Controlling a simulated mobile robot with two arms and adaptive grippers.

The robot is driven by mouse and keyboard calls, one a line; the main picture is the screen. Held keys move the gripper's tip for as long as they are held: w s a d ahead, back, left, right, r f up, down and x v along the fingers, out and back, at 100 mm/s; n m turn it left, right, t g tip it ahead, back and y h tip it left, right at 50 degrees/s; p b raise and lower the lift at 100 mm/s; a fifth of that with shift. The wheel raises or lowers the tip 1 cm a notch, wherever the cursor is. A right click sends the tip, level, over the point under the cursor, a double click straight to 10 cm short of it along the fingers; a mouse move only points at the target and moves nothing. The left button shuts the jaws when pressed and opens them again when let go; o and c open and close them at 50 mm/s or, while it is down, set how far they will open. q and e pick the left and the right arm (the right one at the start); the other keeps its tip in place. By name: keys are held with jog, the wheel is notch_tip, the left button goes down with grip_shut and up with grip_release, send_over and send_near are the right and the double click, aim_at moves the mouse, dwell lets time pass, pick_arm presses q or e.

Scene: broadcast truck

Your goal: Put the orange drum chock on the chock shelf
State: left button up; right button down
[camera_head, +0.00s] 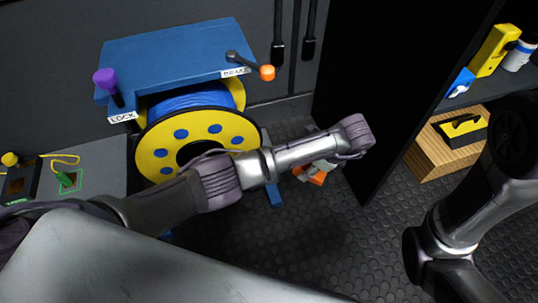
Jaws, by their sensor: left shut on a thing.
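The orange drum chock (318,178) shows in part low beside the cable drum, under my left wrist. My left gripper (310,170) is shut on it, and the wrist and forearm hide most of the gripper and part of the chock. Whether the chock touches the floor cannot be told. A shelf (468,95) at upper right bears a yellow thing, a blue thing and a white can; I see no label marking it as the chock shelf. My right arm stands at the right, its gripper out of view.
The yellow cable drum (220,128) with blue cable sits under a blue cover (170,55) with LOCK and BRAKE handles. A black panel (375,95) stands between the drum and the shelf. A wooden box (428,160) holds a yellow-and-black item.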

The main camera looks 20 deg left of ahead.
pick_arm(q)
jog(key=a+b, duration=0.1)
jog(key=a, duration=0.3)
jog(key=w+a+b, duration=0.1)
jog(key=a+b, duration=0.1)
jog(key=a, duration=0.2)
jog(key=w+a+b, duration=0.1)
jog(key=a, duration=0.3)
jog(key=shift+w+f+b, duration=0.15)
jog(key=shift+f+b, duration=0.1)
jog(key=shift+b, duration=0.15)
jog(key=shift+d+f+b, duration=0.3)
jog(key=shift+f+b, duration=0.35)
jog(key=shift+r, duration=0.15)
jog(key=o, duration=1.2)
jog(key=shift+o, duration=0.2)
